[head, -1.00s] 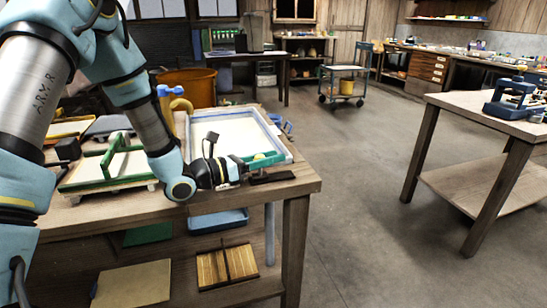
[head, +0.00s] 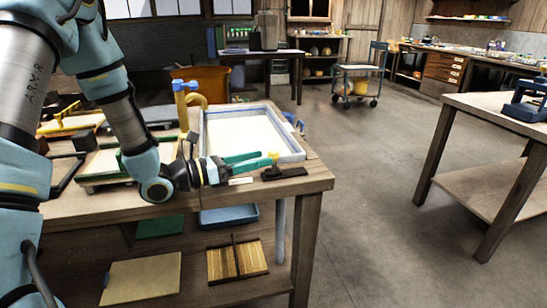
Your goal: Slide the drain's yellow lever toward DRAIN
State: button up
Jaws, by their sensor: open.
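The drain's yellow lever (head: 273,158) stands upright on a dark base (head: 286,173) near the table's front right corner. My gripper (head: 264,161) comes in low from the left. Its green fingers are open and point right, with their tips just short of or beside the lever. I cannot tell whether they touch it. A small white label (head: 241,181) lies in front of the fingers. I cannot read any DRAIN marking from here.
A shallow blue-rimmed vat (head: 293,141) with pale content lies right behind the gripper. A blue-handled tap with a yellow spout (head: 186,88) rises at its left. Framed moulds (head: 100,163) lie left. A grey pipe (head: 280,230) runs below the tabletop.

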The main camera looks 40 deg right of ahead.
jog(key=shift+w+a, duration=0.15)
jog(key=shift+a, duration=0.8)
jog(key=shift+w+a, duration=0.15)
jog(key=shift+a, duration=0.75)
jog(key=shift+s+a+r, duration=0.15)
jog(key=shift+s+r, duration=0.05)
jog(key=s+a+r+m+g+y+p, duration=0.1)
jog(key=s+a+m+y+p, duration=0.2)
jog(key=a+m+y, duration=0.3)
jog(key=s+a+r+m+g+y+p, duration=0.1)
jog(key=s+a+m+g+y+p, duration=0.2)
jog(key=a, duration=0.6)
jog(key=w+a+r+m+t+y+p, duration=0.1)
jog(key=w+a+r+m+t+y, duration=0.1)
jog(key=a, duration=0.4)
jog(key=w+a+r+m+t+y+p, duration=0.2)
jog(key=w+a+m+t+y, duration=0.1)
jog(key=a, duration=0.4)
jog(key=w+a+r+m+t+y+p, duration=0.1)
jog(key=w+a+r+m+t+y, duration=0.1)
jog(key=a+m, duration=0.3)
jog(key=shift+w+a+r+t+y+p, duration=0.35)
jog(key=shift+a+r+t+y, duration=0.2)
jog(key=shift+a+t+y, duration=0.3)
